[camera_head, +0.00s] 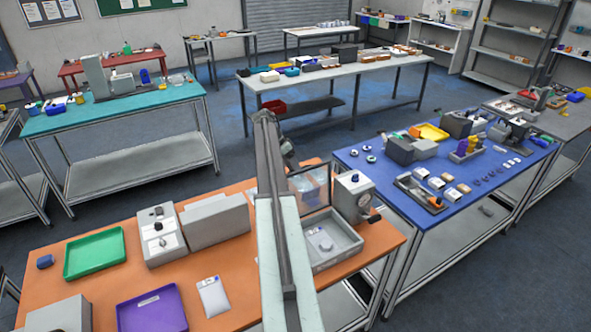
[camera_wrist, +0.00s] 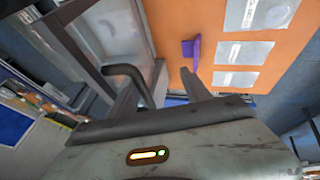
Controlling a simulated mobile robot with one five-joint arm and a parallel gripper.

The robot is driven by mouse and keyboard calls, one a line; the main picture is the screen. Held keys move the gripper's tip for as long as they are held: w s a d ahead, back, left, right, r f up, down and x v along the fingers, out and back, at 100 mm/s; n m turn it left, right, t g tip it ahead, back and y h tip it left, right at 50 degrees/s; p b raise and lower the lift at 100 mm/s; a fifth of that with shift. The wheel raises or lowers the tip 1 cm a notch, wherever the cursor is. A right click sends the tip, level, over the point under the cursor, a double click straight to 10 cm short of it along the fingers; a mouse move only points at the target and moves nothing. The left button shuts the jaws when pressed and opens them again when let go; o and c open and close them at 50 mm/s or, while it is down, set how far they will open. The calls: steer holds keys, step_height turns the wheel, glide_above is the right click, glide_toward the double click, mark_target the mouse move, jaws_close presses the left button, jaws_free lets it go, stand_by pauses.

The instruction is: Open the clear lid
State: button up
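The clear lid (camera_head: 310,188) is a see-through panel in a dark frame. In the head view it stands raised, nearly upright, at the back of a grey open box (camera_head: 352,252) on the orange table. In the wrist view the lid (camera_wrist: 122,35) fills the upper left, with a dark curved handle (camera_wrist: 128,72) beside it. My gripper (camera_wrist: 160,82) is open, its fingers apart. The handle's lower end reaches beside the left finger; I cannot tell if they touch. In the head view my arm hides the box's left side, and the gripper is small near the lid's top.
A grey device with a dial (camera_head: 353,197) stands right of the lid. Left of my arm are a grey block (camera_head: 215,220), a green tray (camera_head: 95,253), a purple tray (camera_head: 152,308) and a white packet (camera_head: 213,297). A crowded blue table (camera_head: 375,225) stands to the right.

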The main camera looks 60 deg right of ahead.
steer(key=shift+w+d, duration=0.1)
steer(key=shift+w, duration=0.1)
stand_by(0.3)
steer(key=p+v, duration=0.7)
steer(key=shift+r, duration=0.35)
